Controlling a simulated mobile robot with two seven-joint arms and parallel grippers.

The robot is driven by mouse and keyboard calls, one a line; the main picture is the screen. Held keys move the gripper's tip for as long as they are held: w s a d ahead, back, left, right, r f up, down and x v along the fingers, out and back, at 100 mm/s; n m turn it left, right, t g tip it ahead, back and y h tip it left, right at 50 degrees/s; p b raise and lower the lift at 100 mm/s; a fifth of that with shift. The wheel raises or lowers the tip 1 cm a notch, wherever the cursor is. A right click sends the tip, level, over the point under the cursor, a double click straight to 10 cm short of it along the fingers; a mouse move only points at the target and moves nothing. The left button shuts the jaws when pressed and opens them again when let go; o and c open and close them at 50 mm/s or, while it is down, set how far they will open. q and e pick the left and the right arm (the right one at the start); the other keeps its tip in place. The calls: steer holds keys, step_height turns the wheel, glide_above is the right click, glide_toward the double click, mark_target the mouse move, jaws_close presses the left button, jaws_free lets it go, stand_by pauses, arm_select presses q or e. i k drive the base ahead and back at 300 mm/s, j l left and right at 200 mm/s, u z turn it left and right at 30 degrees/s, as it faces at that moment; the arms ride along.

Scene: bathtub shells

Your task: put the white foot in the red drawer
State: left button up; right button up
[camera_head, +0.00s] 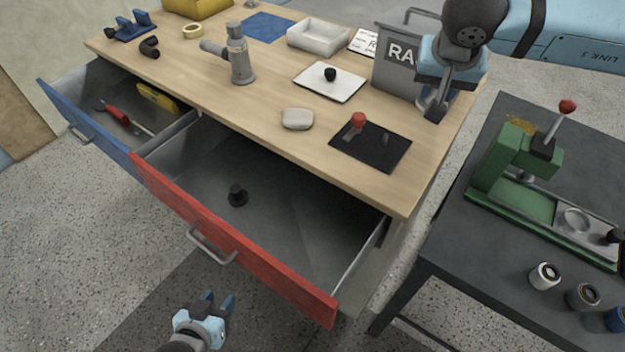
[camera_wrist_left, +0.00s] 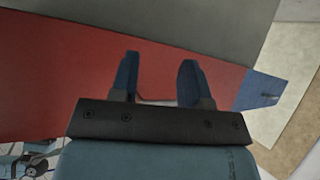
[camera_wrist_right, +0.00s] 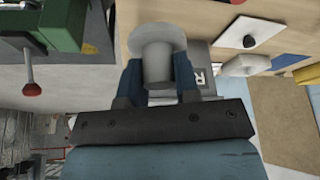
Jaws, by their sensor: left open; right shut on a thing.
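The white foot (camera_wrist_right: 157,35), a pale grey-white cylinder with a wide round flange, is between the fingers of my right gripper (camera_wrist_right: 157,78) in the right wrist view. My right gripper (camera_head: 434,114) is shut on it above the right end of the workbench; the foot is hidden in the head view. The red drawer (camera_head: 270,268) is pulled open, below and left of that gripper. A black foot (camera_head: 237,196) stands inside it. My left gripper (camera_head: 217,303) is open and empty in front of the red drawer front, which fills much of the left wrist view (camera_wrist_left: 50,90).
The blue drawer (camera_head: 110,150) beside it is also open, holding tools. On the bench are a grey rounded piece (camera_head: 297,119), a black plate (camera_head: 371,146), a white pad (camera_head: 322,86) and a labelled grey bin (camera_head: 395,75). A dark table (camera_head: 470,250) with a green press stands right.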

mark_target(318, 247)
steer(key=j+z, duration=0.65)
steer(key=j, duration=0.15)
steer(key=k+j, duration=0.1)
steer(key=j, duration=0.4)
steer(key=j+z, duration=0.1)
steer(key=j, duration=0.35)
steer(key=k+j, duration=0.15)
steer(key=j, duration=0.35)
steer(key=k+j+z, duration=0.1)
steer(key=j, duration=0.4)
